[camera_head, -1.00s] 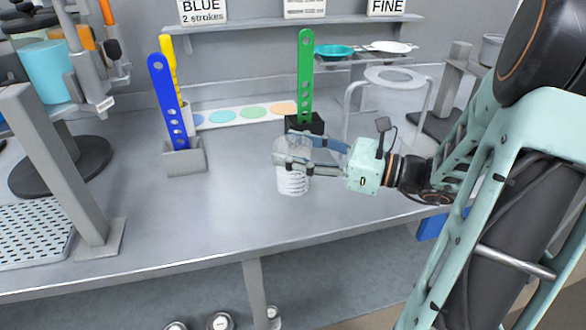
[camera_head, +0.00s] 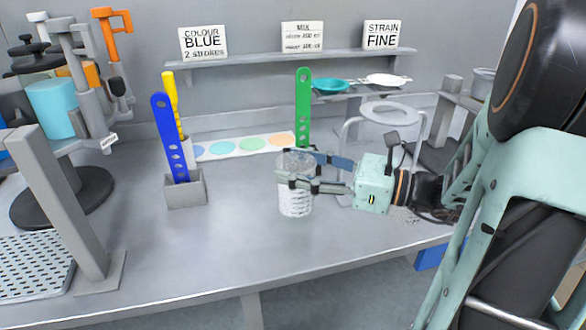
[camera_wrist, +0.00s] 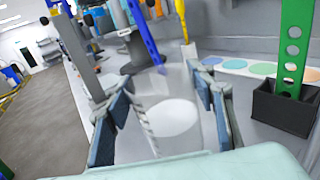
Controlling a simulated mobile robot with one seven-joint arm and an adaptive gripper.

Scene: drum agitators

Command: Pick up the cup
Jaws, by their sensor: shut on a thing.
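The cup (camera_head: 296,200) is a clear, see-through beaker with white graduation marks. It stands upright in the head view, at the middle of the steel bench; whether its base touches the bench is hard to tell. My gripper (camera_head: 297,179) comes in from the right, with one finger on each side of the cup's upper part, and is shut on it. In the wrist view the cup (camera_wrist: 172,118) sits between the two dark blue fingers, and a pale round area shows through it.
A ring stand (camera_head: 388,110) is behind my gripper. The bench front is clear.

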